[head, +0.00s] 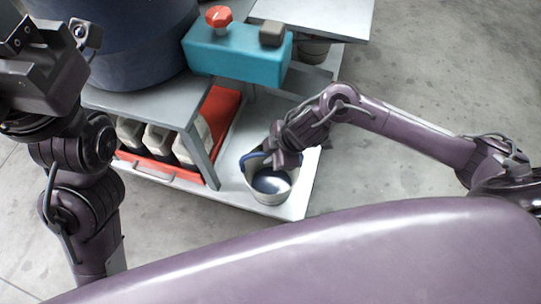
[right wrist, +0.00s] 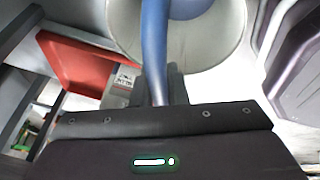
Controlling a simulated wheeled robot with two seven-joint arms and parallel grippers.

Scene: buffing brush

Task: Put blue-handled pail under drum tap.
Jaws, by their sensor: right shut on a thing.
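The pail (head: 272,186) is a grey metal bucket with a blue handle (head: 250,158), over the front of the white lower platform; I cannot tell whether it rests on it. My right gripper (head: 284,160) is at the pail's rim. In the right wrist view, the blue handle (right wrist: 154,50) runs into the jaws, which are shut on it. The dark blue drum (head: 125,40) stands on a grey stand at upper left. A teal block with a red knob (head: 218,16) is beside it; no tap spout is clearly visible. My left gripper (head: 45,65) is at upper left, its jaws unclear.
A red tray (head: 160,172) with several pale bottles sits under the grey stand, left of the pail. A stand leg (head: 203,158) rises between them. Another container (head: 314,50) shows behind the teal block. The concrete floor at right is clear.

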